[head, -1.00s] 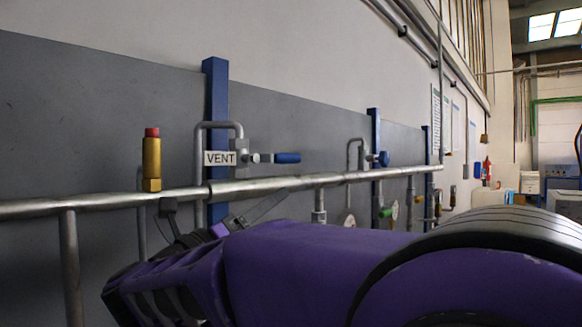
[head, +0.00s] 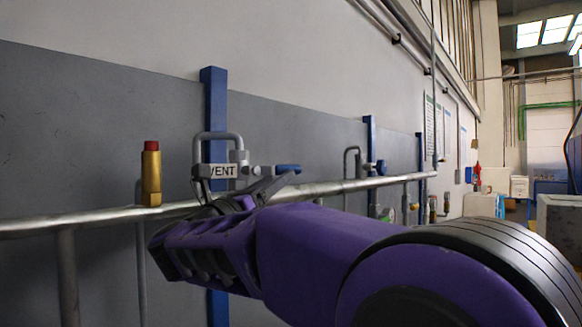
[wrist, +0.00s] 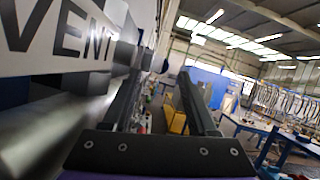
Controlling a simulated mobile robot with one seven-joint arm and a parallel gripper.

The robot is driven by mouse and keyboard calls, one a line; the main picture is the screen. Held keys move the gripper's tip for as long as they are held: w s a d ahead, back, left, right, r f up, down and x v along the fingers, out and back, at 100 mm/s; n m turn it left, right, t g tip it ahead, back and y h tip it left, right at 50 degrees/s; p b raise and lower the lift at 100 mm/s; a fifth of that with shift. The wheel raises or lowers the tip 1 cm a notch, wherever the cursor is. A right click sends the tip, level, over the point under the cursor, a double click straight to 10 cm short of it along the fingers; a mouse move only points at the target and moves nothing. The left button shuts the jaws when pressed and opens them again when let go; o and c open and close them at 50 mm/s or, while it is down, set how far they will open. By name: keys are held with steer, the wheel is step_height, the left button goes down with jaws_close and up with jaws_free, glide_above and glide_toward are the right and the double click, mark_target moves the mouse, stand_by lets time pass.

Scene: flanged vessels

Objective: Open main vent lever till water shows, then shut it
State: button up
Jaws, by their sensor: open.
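The vent valve (head: 240,160) sits above the steel pipe on a blue post, with a white VENT label (head: 222,171). Its lever (head: 287,168) has a blue grip and points right, about level. My gripper (head: 245,186) is open and empty, just in front of and below the valve; one finger crosses in front of the lever's stem. I cannot tell whether it touches. In the wrist view the label (wrist: 58,30) is very close at the left, beside the fingers (wrist: 160,90). No water shows.
The steel pipe (head: 90,222) runs across below the valve. A brass fitting with a red top (head: 151,175) stands on it to the left. Another blue-handled valve (head: 376,166) is further along. Grey panel backs the pipe. The wrist view shows open floor and benches (wrist: 245,130) beyond.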

steer(key=x, duration=0.5)
steer(key=shift+w+p, duration=0.1)
steer(key=shift+p, duration=0.25)
jaws_close()
stand_by(1.1)
